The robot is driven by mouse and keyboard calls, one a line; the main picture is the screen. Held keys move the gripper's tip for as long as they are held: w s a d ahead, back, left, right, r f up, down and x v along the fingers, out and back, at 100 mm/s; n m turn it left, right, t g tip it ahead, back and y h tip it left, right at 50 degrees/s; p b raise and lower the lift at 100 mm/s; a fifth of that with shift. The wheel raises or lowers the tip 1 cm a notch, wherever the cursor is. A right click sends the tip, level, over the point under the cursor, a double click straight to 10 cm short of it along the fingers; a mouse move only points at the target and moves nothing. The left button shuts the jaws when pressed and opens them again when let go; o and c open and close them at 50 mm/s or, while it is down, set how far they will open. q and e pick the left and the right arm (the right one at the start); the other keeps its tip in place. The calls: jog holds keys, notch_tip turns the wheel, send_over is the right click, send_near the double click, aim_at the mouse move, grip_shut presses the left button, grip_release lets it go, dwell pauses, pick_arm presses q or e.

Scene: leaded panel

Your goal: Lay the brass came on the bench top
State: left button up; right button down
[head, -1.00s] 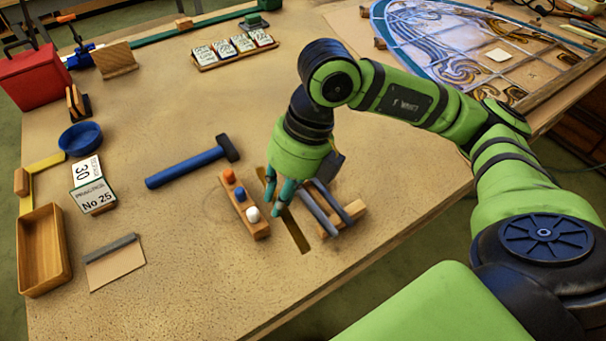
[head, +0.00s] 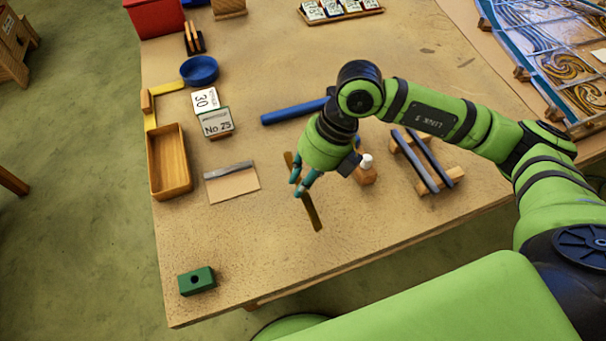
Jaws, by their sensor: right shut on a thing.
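The brass came, a thin dark brass strip (head: 313,212), slants in the middle of the head view, over the front part of the bench top (head: 370,225). My right gripper (head: 299,189) is shut on it, with the teal fingertips around its middle. The far end shows just past the fingers. I cannot tell whether the strip touches the bench or hangs a little above it. My left gripper is out of view.
Right of the gripper are a block with a white knob (head: 366,175) and a wooden rack holding dark bars (head: 431,184). On the left are a card with a grey strip (head: 232,184), a wooden tray (head: 153,165) and a green block (head: 197,281). Bare bench lies between.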

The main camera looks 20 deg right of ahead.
aim_at(296, 204)
notch_tip(296, 204, down, 4)
jog(key=shift+a+r+b, duration=0.1)
jog(key=shift+b, duration=0.95)
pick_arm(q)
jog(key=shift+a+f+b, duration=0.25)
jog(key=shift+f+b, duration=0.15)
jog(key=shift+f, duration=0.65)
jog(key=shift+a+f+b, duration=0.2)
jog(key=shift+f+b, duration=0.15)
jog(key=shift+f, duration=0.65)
pick_arm(e)
jog(key=shift+f, duration=0.75)
jog(key=c, duration=1)
grip_release()
jog(key=shift+o, duration=0.2)
jog(key=o, duration=0.8)
jog(key=shift+r, duration=0.1)
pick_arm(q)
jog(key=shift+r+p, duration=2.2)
pick_arm(e)
jog(key=shift+r, duration=3.4)
